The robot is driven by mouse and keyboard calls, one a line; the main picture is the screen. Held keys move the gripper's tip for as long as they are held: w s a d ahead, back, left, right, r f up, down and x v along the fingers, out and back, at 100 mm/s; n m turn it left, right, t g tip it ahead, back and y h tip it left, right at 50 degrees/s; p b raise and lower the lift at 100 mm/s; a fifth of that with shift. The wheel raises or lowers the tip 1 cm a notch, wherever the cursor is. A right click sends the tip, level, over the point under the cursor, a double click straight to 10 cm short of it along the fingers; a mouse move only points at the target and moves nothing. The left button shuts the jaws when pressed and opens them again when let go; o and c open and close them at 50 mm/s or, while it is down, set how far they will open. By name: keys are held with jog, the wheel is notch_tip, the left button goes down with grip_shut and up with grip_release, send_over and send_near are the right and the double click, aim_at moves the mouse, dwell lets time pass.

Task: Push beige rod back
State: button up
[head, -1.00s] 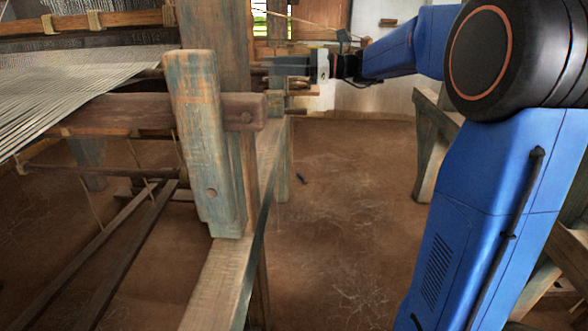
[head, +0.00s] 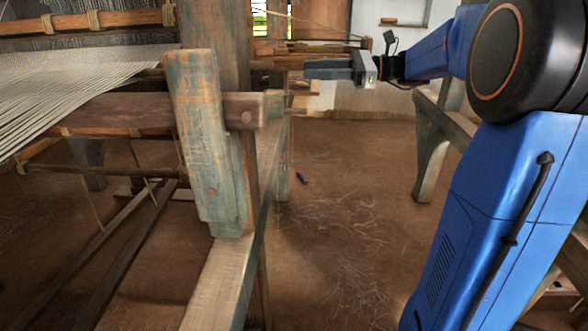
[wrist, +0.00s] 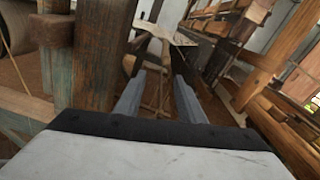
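My gripper (head: 306,69) is near the far end of the loom in the head view, fingers pointing left. In the wrist view its two fingers (wrist: 160,78) stand apart with nothing clearly held between them. Light-brown wooden rods (head: 325,47) run level just behind and above the gripper in the head view. I cannot tell which of them is the beige rod, or whether the fingers touch any of them.
A thick weathered loom post (head: 203,140) and a long side beam (head: 222,283) stand left of my arm. Pale warp threads (head: 80,80) stretch at far left. A wooden trestle leg (head: 430,150) stands at right. Earth floor (head: 340,210) between is mostly clear.

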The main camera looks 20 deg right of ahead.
jog(key=s+a+f+n+g+h, duration=0.1)
jog(key=s+a+f+n+h, duration=0.2)
jog(key=s+a+f, duration=0.3)
jog(key=s+a+f+n+g+h, duration=0.2)
jog(key=s+a+f+n+h, duration=0.2)
jog(key=s+f, duration=0.5)
jog(key=shift+s+a+f+n, duration=0.45)
jog(key=shift+s+a, duration=0.65)
jog(key=shift+s, duration=1.6)
jog(key=m+t+y, duration=0.3)
jog(key=m+y, duration=0.5)
send_near(254, 65)
jog(key=x, duration=0.6)
jog(key=w+x, duration=0.1)
jog(key=x, duration=0.3)
jog(key=shift+d+f, duration=0.1)
jog(key=shift+d, duration=0.05)
